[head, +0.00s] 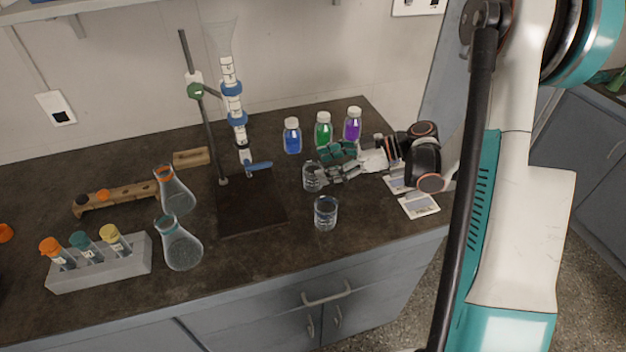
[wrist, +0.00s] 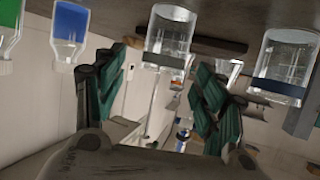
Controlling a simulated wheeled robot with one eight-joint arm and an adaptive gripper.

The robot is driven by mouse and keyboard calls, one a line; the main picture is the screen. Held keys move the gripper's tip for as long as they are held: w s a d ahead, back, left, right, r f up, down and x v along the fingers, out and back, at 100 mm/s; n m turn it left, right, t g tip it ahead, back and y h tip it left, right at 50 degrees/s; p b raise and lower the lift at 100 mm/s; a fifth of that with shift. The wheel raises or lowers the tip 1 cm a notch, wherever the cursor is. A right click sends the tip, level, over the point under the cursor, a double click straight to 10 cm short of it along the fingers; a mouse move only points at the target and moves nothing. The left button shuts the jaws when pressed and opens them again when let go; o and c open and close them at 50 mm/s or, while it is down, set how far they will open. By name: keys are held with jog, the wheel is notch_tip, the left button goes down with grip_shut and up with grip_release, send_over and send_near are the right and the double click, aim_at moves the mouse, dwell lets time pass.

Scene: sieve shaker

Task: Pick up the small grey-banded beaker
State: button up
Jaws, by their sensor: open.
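Two clear glass beakers stand upright on the dark bench. My gripper (head: 331,168) is open and empty, pointing left just beside the back beaker. In the wrist view (wrist: 160,72) its fingers lie either side of the back beaker's line, and the front beaker is outside them. Contact cannot be told.
Blue (head: 292,137), green (head: 323,131) and purple (head: 353,126) bottles stand behind my gripper. A burette stand (head: 252,207) is to the left. Two flasks (head: 182,248) and a tube rack (head: 100,270) stand further left. Cards (head: 419,205) lie at the right. The bench front is clear.

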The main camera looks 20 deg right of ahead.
aim_at(313, 169)
jog(key=b+x, duration=0.1)
jog(key=x, duration=0.3)
jog(key=shift+s+a+f+b, duration=0.15)
jog(key=shift+a+f+b, duration=0.1)
jog(key=shift+b, duration=0.15)
jog(key=c, duration=1.2)
jog(key=shift+r, duration=0.1)
